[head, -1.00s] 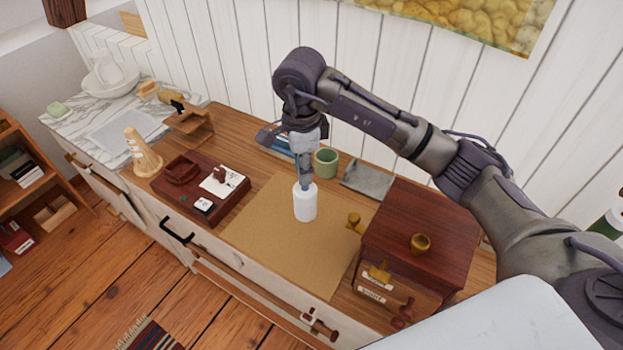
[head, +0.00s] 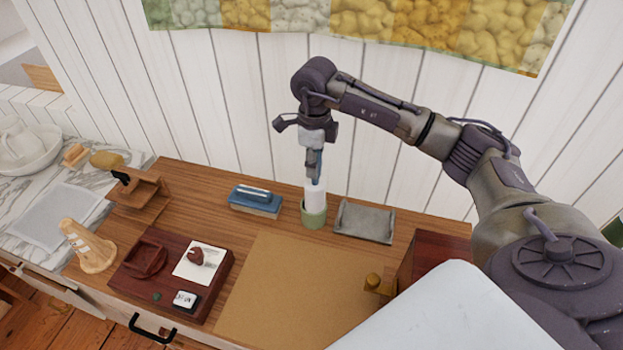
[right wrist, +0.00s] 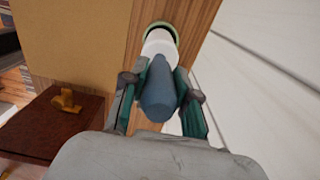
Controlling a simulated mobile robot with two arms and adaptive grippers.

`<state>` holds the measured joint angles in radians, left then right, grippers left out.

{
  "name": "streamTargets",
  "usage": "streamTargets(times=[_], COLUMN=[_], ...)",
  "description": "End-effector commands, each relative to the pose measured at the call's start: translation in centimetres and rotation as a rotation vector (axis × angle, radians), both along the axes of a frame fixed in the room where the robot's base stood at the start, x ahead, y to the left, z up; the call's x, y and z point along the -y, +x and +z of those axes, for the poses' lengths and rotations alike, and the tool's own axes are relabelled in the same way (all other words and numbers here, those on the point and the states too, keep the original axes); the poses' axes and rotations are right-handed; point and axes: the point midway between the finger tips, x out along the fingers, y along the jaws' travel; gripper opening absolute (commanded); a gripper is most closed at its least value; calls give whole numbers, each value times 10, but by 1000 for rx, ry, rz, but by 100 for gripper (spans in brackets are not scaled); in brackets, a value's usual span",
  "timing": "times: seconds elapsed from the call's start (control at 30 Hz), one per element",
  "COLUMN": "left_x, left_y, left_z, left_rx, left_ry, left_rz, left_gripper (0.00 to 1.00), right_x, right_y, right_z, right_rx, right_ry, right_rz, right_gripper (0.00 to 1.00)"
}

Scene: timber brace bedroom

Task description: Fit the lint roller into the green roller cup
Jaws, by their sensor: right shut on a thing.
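The lint roller has a white roll (head: 315,194) and a blue-grey handle (right wrist: 159,92). My right gripper (head: 313,157) is shut on the handle and holds the roller upright, roll downward. The green roller cup (head: 314,216) stands on the wooden top near the wall. The roll's lower end appears inside the cup's rim; how deep it sits I cannot tell. In the right wrist view the roll (right wrist: 160,45) points at the cup (right wrist: 163,27), whose rim shows around its far end. My left gripper is not in view.
A blue brush-like block (head: 255,202) stands left of the cup, and a grey tray (head: 364,222) stands close on its right. A bare tan mat (head: 275,290) lies in front. A dark red box (head: 433,250) is at right. The white plank wall is close behind.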

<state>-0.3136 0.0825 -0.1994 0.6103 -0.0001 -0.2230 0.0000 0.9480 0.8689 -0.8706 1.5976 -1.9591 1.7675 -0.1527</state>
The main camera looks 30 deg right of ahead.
Motion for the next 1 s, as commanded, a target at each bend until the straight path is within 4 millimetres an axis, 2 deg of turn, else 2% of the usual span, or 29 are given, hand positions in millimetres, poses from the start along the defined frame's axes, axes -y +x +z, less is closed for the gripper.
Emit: streamTargets(times=[0.17,0.4,0.47,0.77,0.8,0.9,1.0], left_x=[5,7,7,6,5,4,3], left_y=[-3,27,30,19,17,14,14], left_z=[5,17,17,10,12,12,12], left_rx=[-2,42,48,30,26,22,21], left_ry=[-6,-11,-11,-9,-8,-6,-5], left_rz=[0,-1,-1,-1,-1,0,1], left_gripper=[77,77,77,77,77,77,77], right_x=[-1,-1,0,0,0,-1,-1], right_y=[0,0,1,1,1,1,1], right_z=[-13,-43,-46,-50,-49,-48,-48], right_rx=[1,0,2,2,2,2,2], right_ry=[1,1,1,1,1,1,1], right_rz=[2,1,2,3,3,3,3], right_gripper=[0,0,0,0,36,52,54])
